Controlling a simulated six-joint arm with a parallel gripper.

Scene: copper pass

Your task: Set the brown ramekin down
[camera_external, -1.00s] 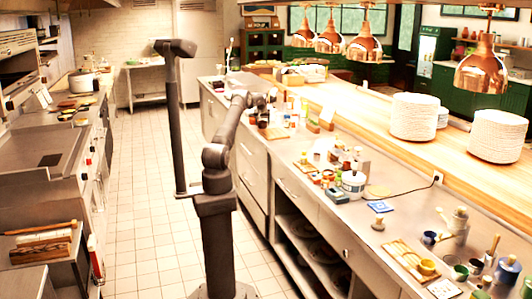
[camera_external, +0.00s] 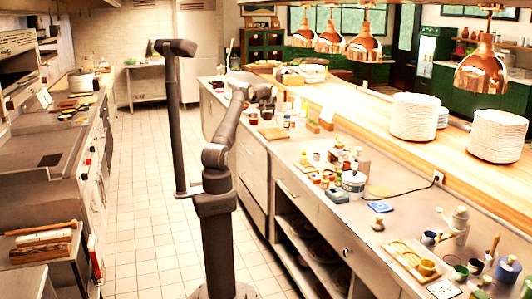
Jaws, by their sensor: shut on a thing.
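The ramekin is too small and dark against the gripper to make out clearly. I cannot tell how far it is above the counter. The steel counter (camera_external: 405,222) runs from the far left to the near right.
A reddish-brown board (camera_external: 272,133) and small jars (camera_external: 291,118) lie near my gripper. Plate stacks (camera_external: 414,117) stand on the wooden pass (camera_external: 350,110). Bare steel shows between the groups.

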